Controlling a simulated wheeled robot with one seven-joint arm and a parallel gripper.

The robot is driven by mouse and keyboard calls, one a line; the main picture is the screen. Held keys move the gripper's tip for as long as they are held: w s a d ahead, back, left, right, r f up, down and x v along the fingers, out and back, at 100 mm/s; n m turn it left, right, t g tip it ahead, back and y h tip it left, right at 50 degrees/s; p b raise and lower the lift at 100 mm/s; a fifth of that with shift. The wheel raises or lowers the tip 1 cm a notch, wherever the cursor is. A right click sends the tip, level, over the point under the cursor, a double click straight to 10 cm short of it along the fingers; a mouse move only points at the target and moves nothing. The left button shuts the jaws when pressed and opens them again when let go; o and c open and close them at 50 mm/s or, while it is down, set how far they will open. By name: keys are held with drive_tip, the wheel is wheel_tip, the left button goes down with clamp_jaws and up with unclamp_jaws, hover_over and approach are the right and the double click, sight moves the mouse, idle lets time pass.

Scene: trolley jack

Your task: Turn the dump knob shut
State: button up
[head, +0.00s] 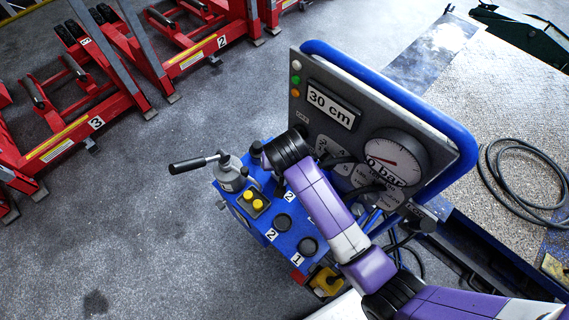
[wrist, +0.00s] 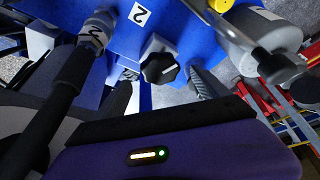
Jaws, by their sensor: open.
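The dump knob appears to be the black faceted knob with a white pointer line (wrist: 160,67), on the blue face of the jack unit (wrist: 190,28) in the wrist view. My gripper (wrist: 160,77) is open, with one dark finger on each side of the knob. I cannot tell whether either finger touches it. In the head view my purple arm reaches over the blue control box (head: 243,222), and I cannot make out the knob there.
Red lifts (head: 95,110) stand left; floor between is clear.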

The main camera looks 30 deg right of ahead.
drive_tip(key=shift+x, duration=1.75)
drive_tip(key=c, duration=1.4)
